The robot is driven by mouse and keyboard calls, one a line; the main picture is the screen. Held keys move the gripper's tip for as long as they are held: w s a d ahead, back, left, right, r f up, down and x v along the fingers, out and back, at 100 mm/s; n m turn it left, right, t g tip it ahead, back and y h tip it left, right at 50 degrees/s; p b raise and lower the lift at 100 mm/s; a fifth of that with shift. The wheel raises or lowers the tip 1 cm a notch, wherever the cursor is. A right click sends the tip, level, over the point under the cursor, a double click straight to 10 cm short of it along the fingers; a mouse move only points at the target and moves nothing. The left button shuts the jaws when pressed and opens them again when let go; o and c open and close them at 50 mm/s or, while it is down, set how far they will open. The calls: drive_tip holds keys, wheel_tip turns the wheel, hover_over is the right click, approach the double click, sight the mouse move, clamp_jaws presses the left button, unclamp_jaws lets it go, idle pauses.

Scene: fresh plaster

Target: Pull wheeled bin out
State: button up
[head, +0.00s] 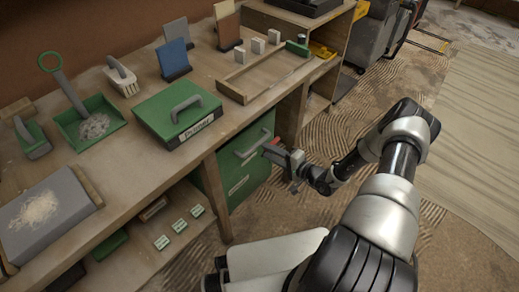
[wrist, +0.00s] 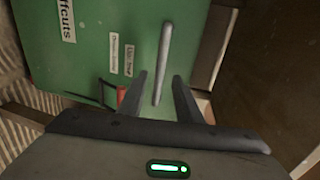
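The green wheeled bin (head: 240,178) stands under the workbench, between its wooden legs. In the wrist view its green front (wrist: 90,40) carries white labels, one reading "ffcuts". A grey bar handle (head: 250,146) is on the bin's front; it also shows in the wrist view (wrist: 164,50). My gripper (head: 272,152) is at the bin's front near the handle. In the wrist view my gripper (wrist: 160,88) is open, with the lower end of the bar between its two fingers. I cannot tell whether either finger touches it. The bin's wheels are hidden.
The workbench (head: 135,185) above holds a green case (head: 180,115), a dustpan (head: 90,125) and a wooden tray (head: 235,92). A bench leg (head: 217,195) stands close to the bin. The floor (head: 300,220) in front is bare, with ridged plaster-like marks. Grey bins stand at the back.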

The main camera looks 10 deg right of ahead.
drive_tip(key=shift+b+x, duration=0.55)
drive_tip(key=shift+x, duration=2.25)
clamp_jaws()
